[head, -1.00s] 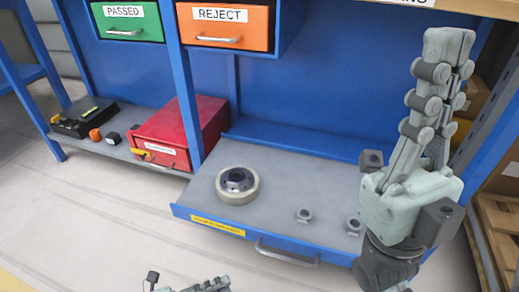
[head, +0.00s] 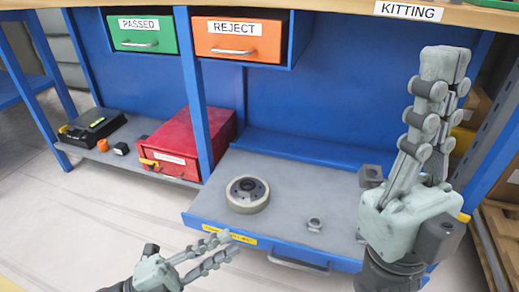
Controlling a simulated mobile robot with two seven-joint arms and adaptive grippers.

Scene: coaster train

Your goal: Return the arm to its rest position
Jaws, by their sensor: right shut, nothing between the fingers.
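My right gripper (head: 445,62) stands on the right of the head view with its fingers pointing up. The fingers are shut together with nothing between them. It is in front of the right part of the grey pull-out tray (head: 280,180) and hides what lies there. My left gripper (head: 236,243) is low in the view, in front of the tray's front edge. Its two fingers point right with a gap between them, and it is empty.
A round wheel-like part (head: 248,195) and a small nut-like part (head: 314,224) lie on the tray. A red box (head: 190,140) stands on the lower shelf. Green (head: 142,35) and orange (head: 242,40) drawers hang above. A blue post (head: 500,140) rises right of my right gripper.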

